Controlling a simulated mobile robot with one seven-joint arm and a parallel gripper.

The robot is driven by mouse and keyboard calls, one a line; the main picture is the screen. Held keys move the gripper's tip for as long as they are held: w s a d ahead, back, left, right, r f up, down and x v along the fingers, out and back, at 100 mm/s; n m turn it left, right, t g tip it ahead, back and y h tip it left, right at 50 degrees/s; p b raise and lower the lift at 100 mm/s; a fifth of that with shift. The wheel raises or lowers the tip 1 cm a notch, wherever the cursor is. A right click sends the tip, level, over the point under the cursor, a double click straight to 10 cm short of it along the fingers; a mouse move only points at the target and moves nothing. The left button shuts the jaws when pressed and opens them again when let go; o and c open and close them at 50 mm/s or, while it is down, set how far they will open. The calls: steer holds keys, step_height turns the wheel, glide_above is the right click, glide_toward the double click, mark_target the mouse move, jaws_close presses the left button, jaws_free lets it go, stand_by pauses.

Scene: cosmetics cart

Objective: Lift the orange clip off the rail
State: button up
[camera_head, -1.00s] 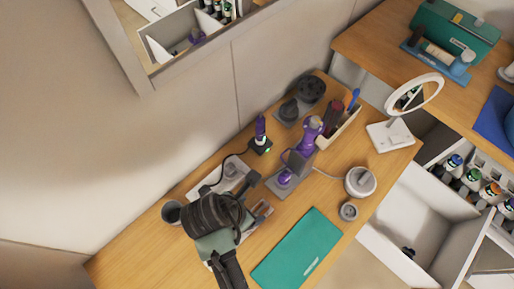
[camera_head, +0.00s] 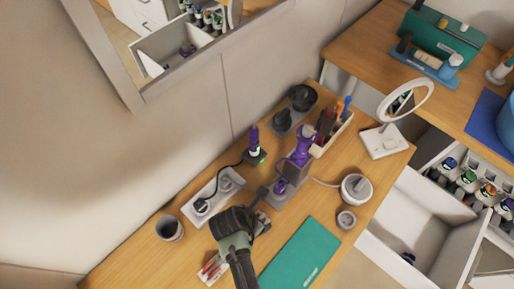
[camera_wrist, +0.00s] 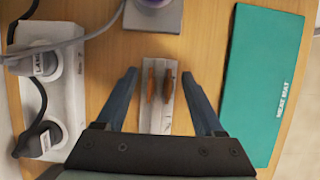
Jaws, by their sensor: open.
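A narrow pale rail (camera_wrist: 157,123) lies on the table in the wrist view. Two slim orange-brown clips stand side by side on it, a left clip (camera_wrist: 151,86) and a right clip (camera_wrist: 168,86). They look alike in colour, so I cannot tell which is the orange clip. My gripper (camera_wrist: 159,76) is open, with one finger on each side of the rail and both clips between them, apart from the fingers. In the head view my gripper (camera_head: 248,222) covers part of the rail. Reddish pieces on a pale strip (camera_head: 212,268) show in front of it.
A white power strip (camera_wrist: 52,98) with plugs and cables lies left of the rail. A teal heat mat (camera_wrist: 262,85) lies to the right. A grey stand (camera_wrist: 153,14) with a purple item is beyond the rail's far end. A grey cup (camera_head: 169,229) stands at the left.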

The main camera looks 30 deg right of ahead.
steer(key=shift+d+f, duration=0.1)
steer(key=shift+f, duration=0.1)
jaws_close()
steer(key=shift+r, duration=0.1)
stand_by(0.4)
